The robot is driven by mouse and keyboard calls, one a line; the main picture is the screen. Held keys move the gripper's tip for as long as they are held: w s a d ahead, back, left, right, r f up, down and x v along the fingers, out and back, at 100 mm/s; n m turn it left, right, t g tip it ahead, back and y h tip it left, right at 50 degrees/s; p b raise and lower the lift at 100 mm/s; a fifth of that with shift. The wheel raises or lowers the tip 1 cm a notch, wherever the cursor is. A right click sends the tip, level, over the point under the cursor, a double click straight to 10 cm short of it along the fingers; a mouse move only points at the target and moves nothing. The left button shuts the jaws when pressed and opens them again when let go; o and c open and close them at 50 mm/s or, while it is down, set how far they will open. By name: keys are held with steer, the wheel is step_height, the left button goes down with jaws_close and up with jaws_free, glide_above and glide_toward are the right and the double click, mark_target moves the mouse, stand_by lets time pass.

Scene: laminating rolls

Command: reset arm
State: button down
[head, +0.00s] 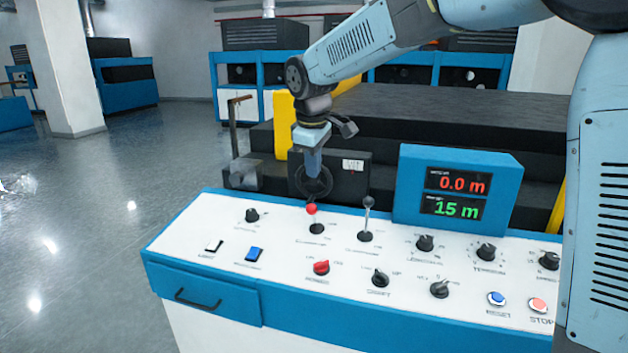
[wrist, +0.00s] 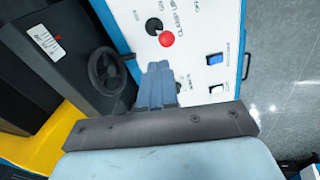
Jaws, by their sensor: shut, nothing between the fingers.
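My gripper (head: 313,172) hangs pointing down above the back edge of the control panel (head: 190,231). Its fingers are shut with nothing between them; in the wrist view the closed fingers (wrist: 158,68) show in the middle. In the head view, the red-knobbed lever (head: 311,209) stands just below the fingertips, with a visible gap. In the wrist view, its red ball (wrist: 166,39) appears just beyond the fingertips. My gripper partly hides the black handwheel (head: 326,182) behind it; the handwheel (wrist: 107,72) shows left of the fingers in the wrist view.
A second lever (head: 367,203) stands right of the red one. The panel holds several knobs, a blue switch (head: 254,254), and reset (head: 497,298) and stop (head: 538,304) buttons. A raised display (head: 458,188) reads 0.0 m and 15 m. Open floor (head: 100,180) lies left.

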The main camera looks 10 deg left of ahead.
steer(key=shift+s+r, duration=0.15)
steer(key=shift+r, duration=0.35)
steer(key=s+d+r+m+t, duration=0.15)
steer(key=s+d+m, duration=0.3)
steer(key=d, duration=0.55)
steer(key=s+d+r+m, duration=0.3)
steer(key=s+d, duration=0.2)
steer(key=d, duration=0.6)
steer(key=s+d+f+m, duration=0.2)
steer(key=s+d+m, duration=0.1)
steer(key=s+d, duration=0.3)
steer(key=s+d+f+m+t, duration=0.1)
steer(key=s+d+f+m, duration=0.2)
steer(key=s+d, duration=0.3)
steer(key=s+m, duration=0.1)
steer(key=s, duration=0.2)
steer(key=shift+s+d+f, duration=0.2)
steer(key=shift+d, duration=0.15)
